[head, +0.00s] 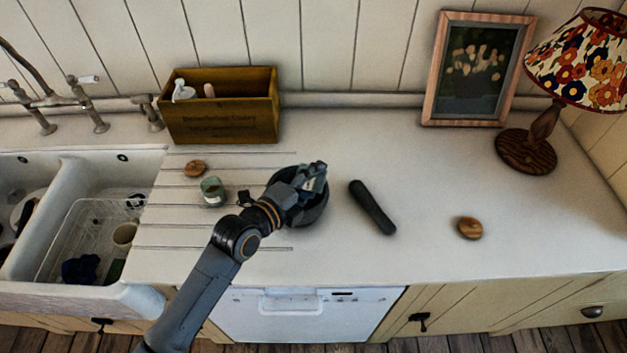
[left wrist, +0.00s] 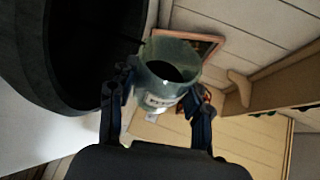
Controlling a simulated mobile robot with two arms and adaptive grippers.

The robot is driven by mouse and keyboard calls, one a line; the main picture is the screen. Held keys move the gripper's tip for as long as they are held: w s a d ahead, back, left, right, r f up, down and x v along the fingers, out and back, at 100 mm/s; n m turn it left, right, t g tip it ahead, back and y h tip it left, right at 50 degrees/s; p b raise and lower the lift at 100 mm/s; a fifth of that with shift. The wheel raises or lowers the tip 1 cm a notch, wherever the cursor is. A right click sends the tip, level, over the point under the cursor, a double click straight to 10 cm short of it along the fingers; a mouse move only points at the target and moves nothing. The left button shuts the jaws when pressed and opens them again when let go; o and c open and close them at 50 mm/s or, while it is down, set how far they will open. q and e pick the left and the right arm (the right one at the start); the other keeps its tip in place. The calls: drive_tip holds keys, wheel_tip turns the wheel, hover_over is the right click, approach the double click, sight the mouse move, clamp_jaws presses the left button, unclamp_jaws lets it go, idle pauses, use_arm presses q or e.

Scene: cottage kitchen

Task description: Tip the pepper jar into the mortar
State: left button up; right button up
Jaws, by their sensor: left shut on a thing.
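My left gripper (head: 312,178) is over the dark mortar (head: 317,213), shut on a glass jar (head: 316,170). In the left wrist view the jar (left wrist: 168,78) sits between the two fingers (left wrist: 158,108), lidless, with a pale label only partly readable and something dark inside. It is tipped well over from upright, its mouth near the mortar's rim. The mortar (left wrist: 35,65) fills the upper left of that view, and its inside is in shadow. I cannot tell whether anything is falling from the jar. My right gripper is not in view.
A second jar (head: 213,192) stands left of the mortar, near a wooden lid (head: 194,168). A dark pestle (head: 373,207) and another lid (head: 470,228) lie to the right. A wooden box (head: 220,115), picture frame (head: 431,100) and lamp (head: 527,150) stand behind. The sink (head: 60,165) is left.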

use_arm(q)
drive_tip(key=shift+a+f+n+b, duration=0.1)
drive_tip(key=shift+n+b, duration=0.4)
drive_tip(key=shift+b, duration=0.35)
drive_tip(key=r+m+p, duration=0.1)
drive_tip(key=p, duration=0.2)
drive_tip(key=r+m+y+p, duration=0.1)
drive_tip(key=m+p, duration=0.1)
drive_tip(key=p, duration=0.1)
drive_tip(key=shift+p, duration=0.4)
drive_tip(key=shift+f+y, duration=0.15)
drive_tip(key=shift+y, duration=0.15)
drive_tip(key=shift+f, duration=0.25)
